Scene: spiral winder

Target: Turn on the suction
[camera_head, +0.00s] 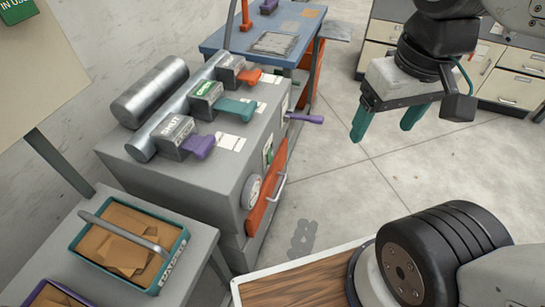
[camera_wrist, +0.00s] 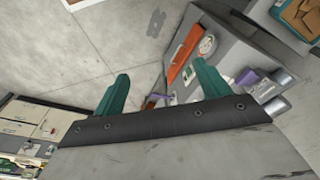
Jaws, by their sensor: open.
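A grey machine (camera_head: 170,175) stands left of centre in the head view. On top are a purple lever (camera_head: 200,146), a teal lever (camera_head: 238,109) and an orange lever (camera_head: 249,76), each on a labelled block along a metal pipe. The purple lever's block reads "SHUT". A purple handle (camera_head: 306,118) sticks out of the machine's right side. I cannot tell which control is the suction. My gripper (camera_head: 385,121), with teal fingers, is open and empty, in the air right of the machine. The wrist view shows its spread fingers (camera_wrist: 161,70) with the machine beyond, partly hidden.
A round dial (camera_head: 252,192) and an orange panel with a metal handle (camera_head: 266,190) are on the machine's front. A crate of brown pieces (camera_head: 75,248) stands at lower left. A blue table (camera_head: 222,40) is behind, and drawers (camera_head: 520,88) stand at right. The floor between is clear.

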